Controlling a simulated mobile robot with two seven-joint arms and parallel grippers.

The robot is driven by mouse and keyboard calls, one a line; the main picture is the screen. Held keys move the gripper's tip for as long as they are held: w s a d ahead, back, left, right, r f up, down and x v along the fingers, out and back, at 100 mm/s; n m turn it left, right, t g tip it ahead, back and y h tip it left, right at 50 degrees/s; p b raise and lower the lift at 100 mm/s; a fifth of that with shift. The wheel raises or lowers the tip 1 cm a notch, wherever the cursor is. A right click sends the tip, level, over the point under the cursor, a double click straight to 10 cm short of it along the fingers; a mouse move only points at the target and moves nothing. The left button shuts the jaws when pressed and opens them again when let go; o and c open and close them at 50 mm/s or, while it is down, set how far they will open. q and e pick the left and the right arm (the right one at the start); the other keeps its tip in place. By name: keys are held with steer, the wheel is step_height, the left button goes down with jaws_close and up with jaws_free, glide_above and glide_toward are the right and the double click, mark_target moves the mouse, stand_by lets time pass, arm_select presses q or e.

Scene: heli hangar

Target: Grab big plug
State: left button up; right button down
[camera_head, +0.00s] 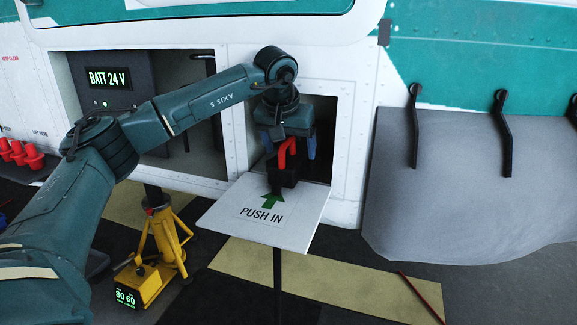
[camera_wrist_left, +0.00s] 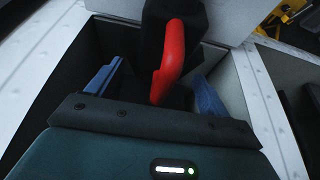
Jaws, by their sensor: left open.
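The big plug (camera_head: 288,172) is a black block with a red curved handle. It sits at the opening in the white helicopter side, above the fold-down flap (camera_head: 304,222) marked PUSH IN with a green arrow. My left gripper (camera_head: 289,150) is at the plug, its blue fingers apart on either side of the red handle. In the left wrist view the red handle of the plug (camera_wrist_left: 169,62) stands between the two open blue fingers (camera_wrist_left: 155,88); I see no finger touching it. Part of the plug is hidden by the gripper. My right gripper is not in view.
The opening's white frame (camera_head: 347,150) surrounds the gripper closely. A BATT 24 V box (camera_head: 110,80) sits in the bay to the left. A yellow jack (camera_head: 160,250) stands below. A grey cover (camera_head: 465,190) hangs at the right, and red plugs (camera_head: 33,156) are at the far left.

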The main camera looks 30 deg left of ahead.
arm_select(q)
steer(key=shift+f, duration=0.45)
steer(key=shift+c, duration=0.3)
steer(key=shift+r, duration=0.1)
steer(key=c, duration=1.3)
